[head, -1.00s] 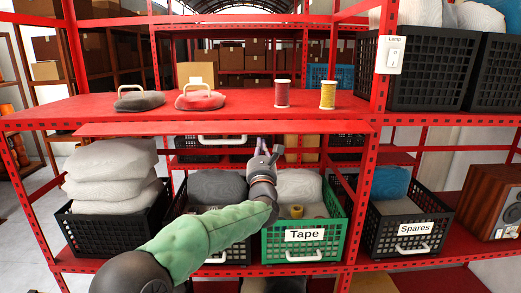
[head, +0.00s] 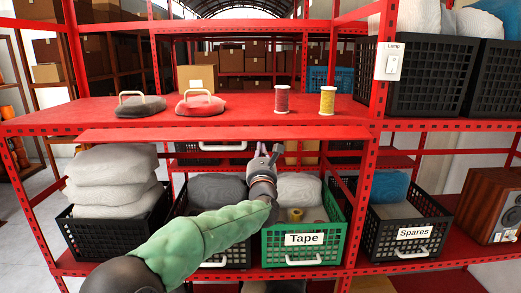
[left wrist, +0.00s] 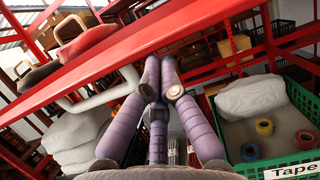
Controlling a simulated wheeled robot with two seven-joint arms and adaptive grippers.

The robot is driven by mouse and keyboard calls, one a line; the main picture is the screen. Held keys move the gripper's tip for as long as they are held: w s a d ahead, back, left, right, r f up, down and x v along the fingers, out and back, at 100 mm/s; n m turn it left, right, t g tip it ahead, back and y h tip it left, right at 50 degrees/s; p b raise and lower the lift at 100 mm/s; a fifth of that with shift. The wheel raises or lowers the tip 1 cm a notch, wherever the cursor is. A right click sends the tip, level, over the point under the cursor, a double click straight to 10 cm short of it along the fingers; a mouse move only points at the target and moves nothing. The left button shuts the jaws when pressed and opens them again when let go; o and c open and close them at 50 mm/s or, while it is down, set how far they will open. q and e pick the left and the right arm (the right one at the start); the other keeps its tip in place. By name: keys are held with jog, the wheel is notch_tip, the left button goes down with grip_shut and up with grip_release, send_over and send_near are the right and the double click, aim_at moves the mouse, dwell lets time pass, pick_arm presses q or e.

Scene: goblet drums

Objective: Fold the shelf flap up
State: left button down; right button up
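The shelf flap (head: 220,134) is a long red panel just below the front edge of the upper red shelf (head: 230,112). It shows as a thin strip in the head view and as a diagonal red bar (left wrist: 185,36) in the left wrist view. A white handle (head: 222,147) shows beneath it, left of my gripper. My left gripper (head: 268,152) points up just under the flap, right of its middle. In the left wrist view its purple fingers (left wrist: 159,72) come together with nothing visible between them. I cannot tell whether they touch the flap. My right gripper is not in view.
Two weights with handles (head: 140,106) (head: 200,105) and two spools (head: 282,99) (head: 327,101) stand on the upper shelf. Below are the green Tape crate (head: 305,257), the black Spares crate (head: 410,240) and a crate of grey sacks (head: 110,235). A post (head: 366,185) stands right of my gripper.

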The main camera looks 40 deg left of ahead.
pick_arm(q)
jog(key=shift+s+d+r+g+h+p, duration=0.1)
jog(key=shift+r+g+h+p, duration=0.1)
jog(key=shift+r+p, duration=0.35)
jog(key=shift+s+r+g+h+p, duration=0.1)
jog(key=shift+r+g+p, duration=0.1)
jog(key=shift+r+p, duration=0.35)
notch_tip(320, 180, up, 13)
jog(key=g+h+p, duration=0.3)
jog(key=p, duration=1.2)
send_over(261, 131)
jog(key=shift+w+a+r, duration=0.2)
jog(key=shift+a, duration=0.25)
